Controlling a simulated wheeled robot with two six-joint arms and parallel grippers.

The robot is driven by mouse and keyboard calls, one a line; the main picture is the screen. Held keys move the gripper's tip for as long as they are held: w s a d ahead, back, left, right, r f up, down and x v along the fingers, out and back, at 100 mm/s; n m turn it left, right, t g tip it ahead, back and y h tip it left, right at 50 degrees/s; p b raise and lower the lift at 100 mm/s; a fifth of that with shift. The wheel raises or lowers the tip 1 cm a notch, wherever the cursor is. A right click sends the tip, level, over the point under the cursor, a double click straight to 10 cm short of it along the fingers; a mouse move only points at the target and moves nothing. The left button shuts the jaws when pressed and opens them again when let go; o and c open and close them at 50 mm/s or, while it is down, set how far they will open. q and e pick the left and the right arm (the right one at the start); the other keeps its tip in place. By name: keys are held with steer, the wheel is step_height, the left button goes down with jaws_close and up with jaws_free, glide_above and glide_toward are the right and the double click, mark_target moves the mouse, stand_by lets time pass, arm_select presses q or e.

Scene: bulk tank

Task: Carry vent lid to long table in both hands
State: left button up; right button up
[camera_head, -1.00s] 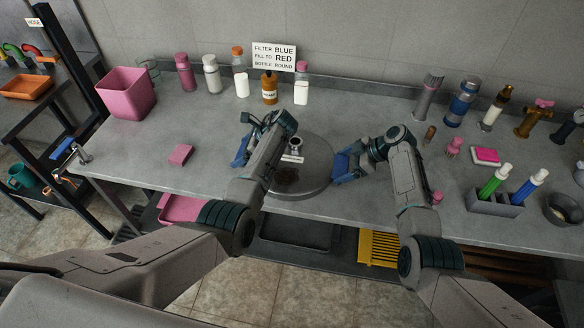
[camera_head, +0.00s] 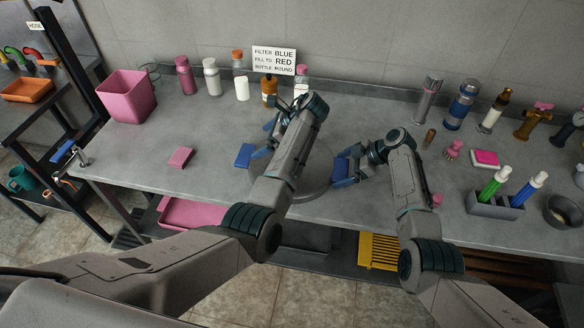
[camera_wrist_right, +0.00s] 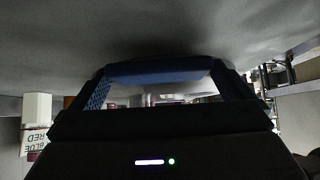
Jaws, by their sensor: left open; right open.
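The vent lid (camera_head: 318,180) is a flat grey disc on the long table (camera_head: 225,180), in the head view. My left arm crosses in front of it and hides most of its top. My left gripper (camera_head: 258,146) is open at the lid's left side, with blue fingers spread. My right gripper (camera_head: 343,166) is open at the lid's right edge; I cannot tell whether it touches. In the right wrist view its blue fingers (camera_wrist_right: 155,72) show close to a grey surface, with nothing clearly between them.
A pink bin (camera_head: 127,95), several bottles and a sign (camera_head: 274,61) stand along the back. A pink sponge (camera_head: 180,158) lies left of the lid. A grey caddy (camera_head: 496,205) with green and blue bottles stands at right. The table's left-middle is mostly clear.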

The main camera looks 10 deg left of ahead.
arm_select(q)
steer(key=shift+d+r, duration=0.2)
arm_select(e)
steer(key=shift+d+r, duration=0.25)
steer(key=v, duration=1.1)
arm_select(q)
steer(key=shift+r, duration=0.1)
arm_select(e)
steer(key=shift+r, duration=0.15)
